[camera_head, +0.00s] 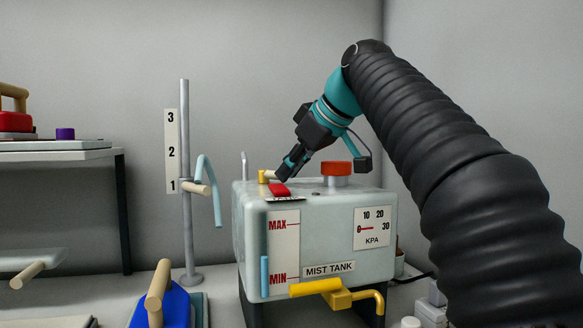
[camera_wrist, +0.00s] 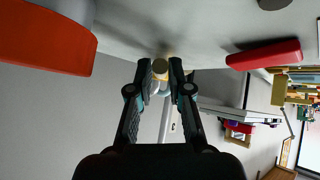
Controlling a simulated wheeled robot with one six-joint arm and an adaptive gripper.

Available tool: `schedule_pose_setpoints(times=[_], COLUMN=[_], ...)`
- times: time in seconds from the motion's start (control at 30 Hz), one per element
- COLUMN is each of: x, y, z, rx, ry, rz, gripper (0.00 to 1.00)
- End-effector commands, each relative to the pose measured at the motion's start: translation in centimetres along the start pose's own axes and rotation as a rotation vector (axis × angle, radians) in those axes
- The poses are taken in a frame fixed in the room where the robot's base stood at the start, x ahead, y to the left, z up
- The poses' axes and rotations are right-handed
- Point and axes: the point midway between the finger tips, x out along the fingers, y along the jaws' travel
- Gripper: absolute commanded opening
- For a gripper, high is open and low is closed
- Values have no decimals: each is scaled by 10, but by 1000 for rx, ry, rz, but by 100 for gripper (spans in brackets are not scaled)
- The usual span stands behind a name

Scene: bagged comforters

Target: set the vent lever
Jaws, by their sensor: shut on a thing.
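The mist tank (camera_head: 345,275) is a pale box with a gauge and MAX/MIN scale on its front. On its top left is a small yellow fitting (camera_head: 263,176) with a tan handle, which looks like the vent lever. My gripper (camera_head: 284,176) is down at the tank top, beside this fitting. In the wrist view my gripper (camera_wrist: 161,66) is shut on the round tan end of the handle (camera_wrist: 160,67). The fingers partly hide the handle. A red bar (camera_head: 280,190) lies at the tank's front top edge over a small label; it also shows in the wrist view (camera_wrist: 264,54).
A red-orange cap (camera_head: 336,168) stands right of my gripper and fills the upper left of the wrist view (camera_wrist: 45,38). A grey post (camera_head: 185,235) with a tan peg and blue hook stands left of the tank. A yellow tap (camera_head: 335,292) projects from the front.

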Motion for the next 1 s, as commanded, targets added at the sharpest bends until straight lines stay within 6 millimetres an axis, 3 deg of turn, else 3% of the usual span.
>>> schedule_pose_setpoints(times=[0.47,1.0], x=[6,6], y=[23,25], z=[0,0], rx=[-209,-271], ry=[61,77], rz=[-211,-270], gripper=[0,0])
